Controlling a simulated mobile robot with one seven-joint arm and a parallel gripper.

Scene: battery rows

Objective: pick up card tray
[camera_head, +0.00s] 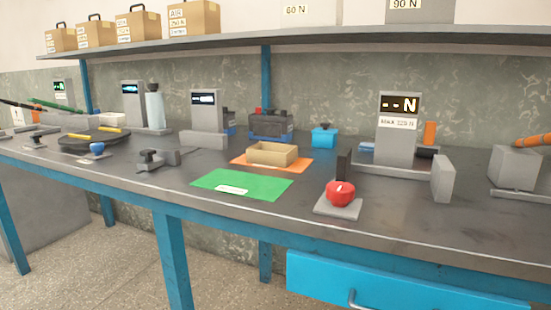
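A shallow, open, tan cardboard tray (272,154), which looks like the card tray, sits on an orange mat (240,160) near the middle of the workbench. It appears upright, and its inside looks empty. A green mat (242,184) with a white label lies in front of it and to its left. My gripper is not in view, and nothing is seen touching the tray.
A red knob (341,193) on a grey plate stands right of the green mat, near the bench's front edge. A grey force display (399,125) stands behind it. A blue box (324,136) and a dark case (270,125) stand behind the tray. A shelf (300,42) overhangs the bench.

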